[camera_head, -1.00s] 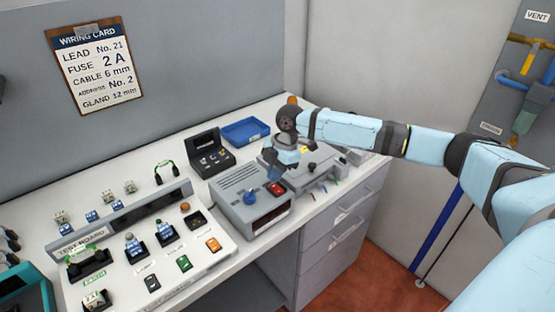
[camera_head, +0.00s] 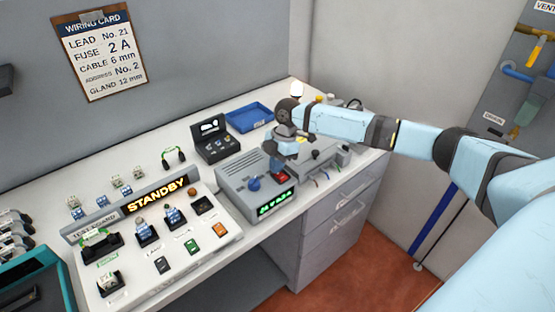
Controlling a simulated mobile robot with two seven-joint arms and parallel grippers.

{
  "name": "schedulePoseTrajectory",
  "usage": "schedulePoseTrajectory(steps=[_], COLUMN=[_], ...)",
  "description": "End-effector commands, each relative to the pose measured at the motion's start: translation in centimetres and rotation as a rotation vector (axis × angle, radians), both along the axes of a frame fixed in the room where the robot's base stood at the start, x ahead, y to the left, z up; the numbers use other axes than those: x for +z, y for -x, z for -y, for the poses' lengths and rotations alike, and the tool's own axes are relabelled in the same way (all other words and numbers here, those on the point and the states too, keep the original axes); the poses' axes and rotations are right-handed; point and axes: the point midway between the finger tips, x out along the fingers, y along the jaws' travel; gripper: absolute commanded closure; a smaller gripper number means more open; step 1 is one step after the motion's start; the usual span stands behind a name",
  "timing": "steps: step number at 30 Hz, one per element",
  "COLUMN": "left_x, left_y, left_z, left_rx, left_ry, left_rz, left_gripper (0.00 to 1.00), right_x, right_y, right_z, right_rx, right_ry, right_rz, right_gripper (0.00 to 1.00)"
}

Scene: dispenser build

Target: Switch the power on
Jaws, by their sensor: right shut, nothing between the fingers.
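The test board (camera_head: 205,246) to the left has a lit display reading STANDBY (camera_head: 157,195). My left gripper is not in view.
A black open case (camera_head: 215,146) and a blue tray (camera_head: 249,118) sit behind the power supply. Drawers (camera_head: 335,225) are under the bench's right end. A wiring card (camera_head: 99,52) hangs on the wall.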

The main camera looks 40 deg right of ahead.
Motion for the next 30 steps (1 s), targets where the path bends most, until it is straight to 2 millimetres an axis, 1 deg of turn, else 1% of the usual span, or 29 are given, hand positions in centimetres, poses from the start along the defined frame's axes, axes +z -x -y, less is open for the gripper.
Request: schedulePoseTrajectory(steps=[7,18,27,30], left_x=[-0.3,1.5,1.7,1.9], left_y=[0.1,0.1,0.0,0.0], left_z=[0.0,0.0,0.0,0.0], left_rx=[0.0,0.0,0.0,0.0], left_ry=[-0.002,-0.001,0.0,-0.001], left_rz=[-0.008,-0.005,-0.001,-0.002], left_gripper=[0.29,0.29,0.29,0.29], right_x=[0.0,0.6,0.5,0.8], right_y=[0.1,1.5,1.5,1.5], right_z=[0.3,0.5,0.5,0.4], right_rx=[-0.002,-0.003,-0.003,-0.003], right_ry=[0.004,0.004,0.005,0.005], right_rz=[0.001,0.0,0.002,0.002], right_gripper=[1.0,1.0,1.0,1.0])
